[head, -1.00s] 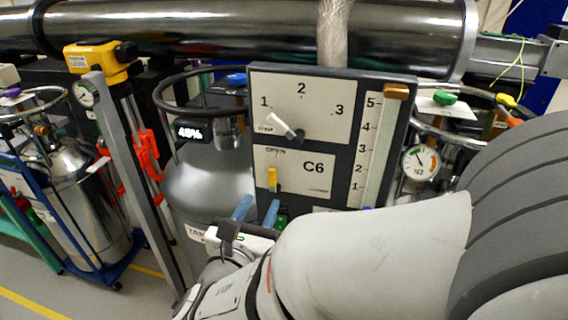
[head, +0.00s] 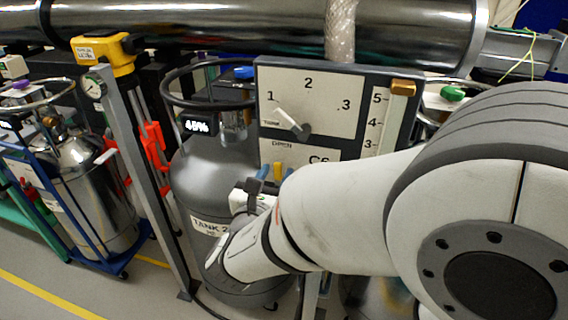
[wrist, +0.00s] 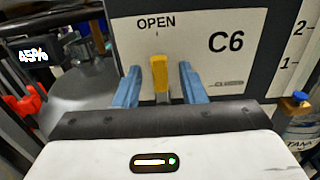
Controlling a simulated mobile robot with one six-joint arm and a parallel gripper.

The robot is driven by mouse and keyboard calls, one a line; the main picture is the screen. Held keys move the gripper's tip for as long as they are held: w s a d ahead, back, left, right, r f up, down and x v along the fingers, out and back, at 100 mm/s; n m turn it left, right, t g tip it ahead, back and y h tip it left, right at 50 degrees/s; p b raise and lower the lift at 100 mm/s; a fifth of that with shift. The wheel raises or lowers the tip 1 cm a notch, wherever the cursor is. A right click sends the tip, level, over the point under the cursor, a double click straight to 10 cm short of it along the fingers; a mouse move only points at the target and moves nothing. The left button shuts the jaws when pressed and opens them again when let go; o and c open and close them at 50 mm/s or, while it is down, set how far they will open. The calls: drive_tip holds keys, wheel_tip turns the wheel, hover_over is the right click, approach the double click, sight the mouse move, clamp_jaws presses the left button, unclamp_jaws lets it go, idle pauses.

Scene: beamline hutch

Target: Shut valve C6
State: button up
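The valve C6 plate (wrist: 205,70) is on the dark panel, with "OPEN" printed at its upper left. Its yellow handle (wrist: 160,78) stands upright below that word. My gripper (wrist: 159,88) is open, with one blue finger on each side of the handle and a visible gap on both sides. In the head view, the C6 plate (head: 300,152) is partly hidden by my arm. The yellow handle (head: 278,171) shows there between the blue fingertips of my gripper (head: 275,173).
Above C6 is a 1-2-3 selector dial (head: 292,124), with a scale (head: 388,125) beside it. A grey tank (head: 200,165) with a 45% display (head: 197,126) stands left of the panel. A grey post with a yellow head (head: 105,52) stands farther left.

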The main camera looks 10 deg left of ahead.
clamp_jaws()
idle(0.3)
